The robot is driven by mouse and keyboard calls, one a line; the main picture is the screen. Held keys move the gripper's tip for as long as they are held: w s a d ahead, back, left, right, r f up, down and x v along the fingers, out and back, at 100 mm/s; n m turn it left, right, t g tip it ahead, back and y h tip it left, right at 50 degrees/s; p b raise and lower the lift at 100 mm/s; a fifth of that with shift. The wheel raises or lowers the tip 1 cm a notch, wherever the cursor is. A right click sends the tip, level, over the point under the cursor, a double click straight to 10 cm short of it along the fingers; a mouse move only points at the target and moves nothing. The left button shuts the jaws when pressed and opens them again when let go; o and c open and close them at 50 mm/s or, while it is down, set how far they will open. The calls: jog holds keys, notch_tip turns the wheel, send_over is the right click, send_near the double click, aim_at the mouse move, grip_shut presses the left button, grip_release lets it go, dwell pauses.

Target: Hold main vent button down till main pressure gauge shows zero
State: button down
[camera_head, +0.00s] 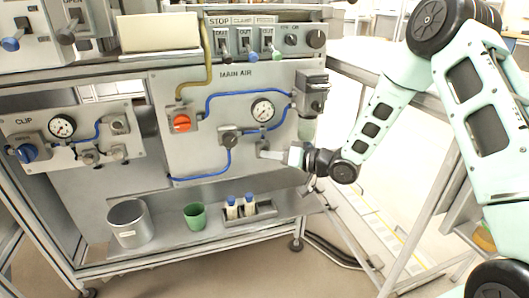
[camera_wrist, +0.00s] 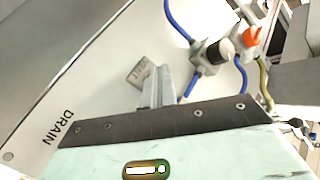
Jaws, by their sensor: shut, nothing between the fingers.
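The MAIN AIR panel (camera_head: 190,153) carries a round white main pressure gauge (camera_head: 262,110) with a dark needle, too small to read. My gripper (camera_head: 272,153) is at the panel's lower right, below the gauge. The label's letters are hard to read. The vent button is not clearly visible; the fingers may hide it. I cannot tell whether the fingertips touch or press anything.
An orange knob (camera_head: 182,122), a dark regulator knob (camera_head: 228,138) and blue tubing (camera_head: 205,176) sit left of my gripper. A grey block (camera_head: 312,92) is above it. Below are a metal can (camera_head: 130,223), a green cup (camera_head: 195,216) and a bottle rack (camera_head: 262,213).

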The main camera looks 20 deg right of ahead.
jog(key=shift+w+d+r, duration=0.2)
jog(key=shift+r, duration=0.15)
jog(key=shift+s+p, duration=0.3)
jog(key=shift+s, duration=0.5)
jog(key=shift+s+f, duration=0.1)
jog(key=shift+s, duration=0.05)
jog(key=shift+s+a, duration=0.1)
jog(key=shift+s, duration=2.4)
jog(key=shift+a, duration=0.1)
